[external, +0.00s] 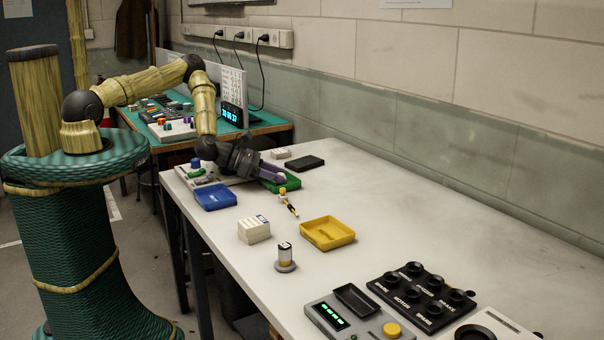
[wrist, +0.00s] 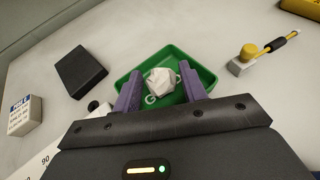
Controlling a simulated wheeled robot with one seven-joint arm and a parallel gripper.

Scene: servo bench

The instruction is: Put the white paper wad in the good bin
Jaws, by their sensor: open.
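The white paper wad (wrist: 161,81) shows in the wrist view inside the outline of the green bin (wrist: 202,73), and it appears to lie on the bin's floor. The bin has a white letter "G" on its floor. In the external view the green bin (external: 291,182) is partly covered by my gripper (external: 272,174), and the wad cannot be seen there. In the wrist view my gripper (wrist: 160,92) is open, its purple fingers apart on either side of the wad, with green showing between wad and fingers.
A blue tray (external: 215,197) and a yellow tray (external: 328,233) stand nearby on the white bench. A dark block (external: 305,163) lies behind the green bin. A small yellow-headed tool (external: 288,202) lies just in front. The bench's right rear is clear.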

